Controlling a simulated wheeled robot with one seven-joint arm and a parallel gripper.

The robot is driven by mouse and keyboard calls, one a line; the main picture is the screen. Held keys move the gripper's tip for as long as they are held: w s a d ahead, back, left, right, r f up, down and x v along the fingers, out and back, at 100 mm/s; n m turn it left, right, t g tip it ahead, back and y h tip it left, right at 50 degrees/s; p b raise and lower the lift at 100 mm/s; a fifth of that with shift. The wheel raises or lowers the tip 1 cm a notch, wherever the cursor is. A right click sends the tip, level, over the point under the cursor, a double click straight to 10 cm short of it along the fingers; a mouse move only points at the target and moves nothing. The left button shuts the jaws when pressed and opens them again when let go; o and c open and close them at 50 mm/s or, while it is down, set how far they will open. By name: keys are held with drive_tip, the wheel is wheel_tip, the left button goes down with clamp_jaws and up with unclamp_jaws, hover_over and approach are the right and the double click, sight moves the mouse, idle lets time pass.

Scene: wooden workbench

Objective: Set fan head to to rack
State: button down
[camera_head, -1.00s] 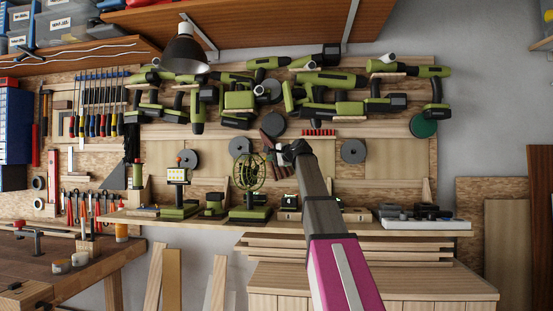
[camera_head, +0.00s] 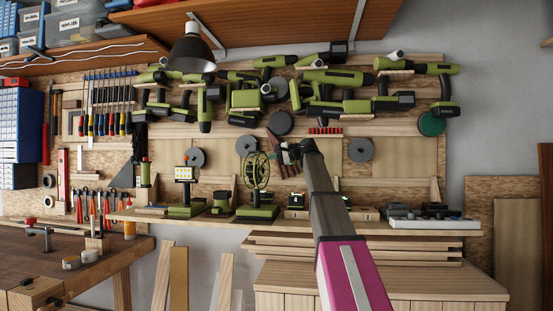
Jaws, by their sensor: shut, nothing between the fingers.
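A small green and black fan stands on the shelf below the tool wall. Its round caged head (camera_head: 256,170) is upright and angled, so it shows as a narrow oval. Its base (camera_head: 257,212) sits on the shelf. My gripper (camera_head: 273,154) is at the end of my arm, at the upper right edge of the fan head in the picture. It is shut with nothing held; its fingers are small and dark here, and I cannot tell whether they touch the cage. A rack of green power tools (camera_head: 330,77) hangs on the wall above.
A green work light (camera_head: 186,174) stands left of the fan. Chargers (camera_head: 306,201) and a white tray (camera_head: 434,223) are to the right on the shelf (camera_head: 240,222). A lamp (camera_head: 191,50) hangs at upper left. A wooden bench (camera_head: 95,258) stands at lower left.

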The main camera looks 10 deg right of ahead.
drive_tip(key=shift+w+a+n+g+y, duration=0.5)
drive_tip(key=shift+w+a+n+g, duration=0.15)
drive_tip(key=shift+w+a, duration=0.2)
drive_tip(key=shift+a, duration=0.1)
